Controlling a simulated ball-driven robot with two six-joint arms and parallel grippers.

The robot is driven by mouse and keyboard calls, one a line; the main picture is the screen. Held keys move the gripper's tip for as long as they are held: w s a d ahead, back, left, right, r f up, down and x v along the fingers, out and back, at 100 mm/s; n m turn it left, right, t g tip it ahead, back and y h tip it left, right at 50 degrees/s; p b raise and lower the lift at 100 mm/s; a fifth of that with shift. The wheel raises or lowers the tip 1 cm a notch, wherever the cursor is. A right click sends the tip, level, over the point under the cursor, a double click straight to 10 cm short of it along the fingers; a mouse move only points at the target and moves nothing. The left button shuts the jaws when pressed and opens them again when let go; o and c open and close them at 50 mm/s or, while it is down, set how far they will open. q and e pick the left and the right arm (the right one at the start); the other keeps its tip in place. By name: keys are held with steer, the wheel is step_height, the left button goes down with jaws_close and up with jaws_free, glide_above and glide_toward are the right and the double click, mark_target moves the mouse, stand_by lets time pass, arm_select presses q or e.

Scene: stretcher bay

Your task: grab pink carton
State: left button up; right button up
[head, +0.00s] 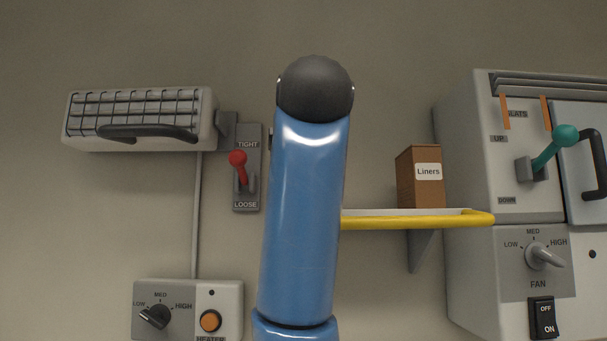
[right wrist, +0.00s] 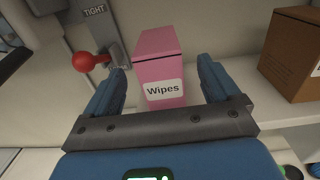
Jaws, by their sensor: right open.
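The pink carton (right wrist: 160,62), labelled "Wipes", shows in the right wrist view. It stands between the two blue fingers of my right gripper (right wrist: 160,90), which is open. Gaps show between the carton and each finger. In the head view the carton is not visible; my blue arm with its dark rounded joint covers the middle of the picture, including the left part of the shelf (head: 475,219). My left gripper is in neither view.
A brown carton (head: 420,188) labelled "Liners" stands on the yellow-edged shelf, right of the pink one. A red-knobbed lever (head: 238,160) marked TIGHT and LOOSE is on the wall to the left. A grey cabinet (head: 482,240) with a green-knobbed lever (head: 564,137) stands at right.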

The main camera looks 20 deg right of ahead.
steer(key=shift+w+f, duration=0.1)
steer(key=shift+w, duration=0.3)
steer(key=p+x, duration=0.2)
steer(key=x, duration=0.1)
steer(key=shift+f, duration=0.25)
steer(key=shift+w+d+p, duration=0.15)
steer(key=shift+w+p, duration=0.55)
steer(key=shift+p, duration=0.05)
steer(key=shift+w+d+f, duration=0.15)
steer(key=shift+w+f, duration=0.05)
steer(key=shift+w, duration=0.05)
steer(key=c, duration=1.3)
steer(key=shift+o, duration=0.2)
steer(key=shift+r, duration=0.15)
